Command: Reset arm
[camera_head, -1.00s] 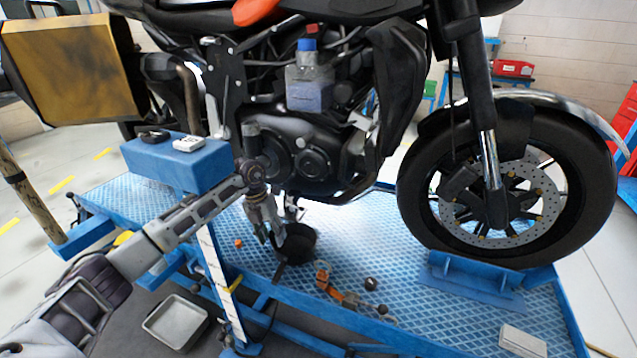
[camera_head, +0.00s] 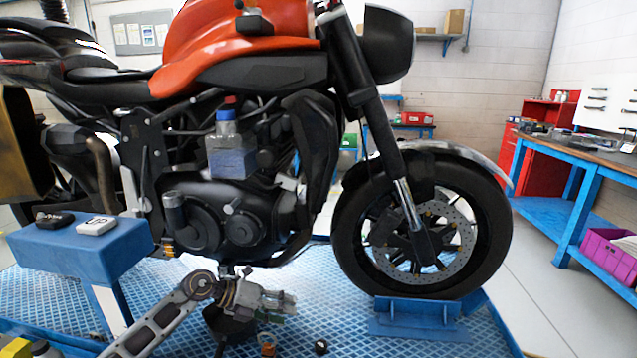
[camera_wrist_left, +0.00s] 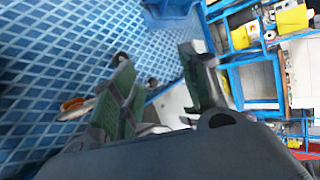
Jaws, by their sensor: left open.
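My left arm comes in from the lower left in the head view. Its gripper (camera_head: 283,304) is above the blue diamond-pattern platform (camera_head: 345,330), below the motorcycle's engine (camera_head: 235,225), and its fingers point right. In the left wrist view the green-padded fingers (camera_wrist_left: 160,95) stand apart with nothing between them. A dark round container (camera_head: 228,328) is partly hidden behind the arm. My right gripper is in neither view.
The motorcycle's front wheel (camera_head: 425,235) stands in a blue chock (camera_head: 415,315) right of my gripper. A blue block (camera_head: 75,250) with two small devices is at left. A workbench (camera_head: 590,150) stands at far right.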

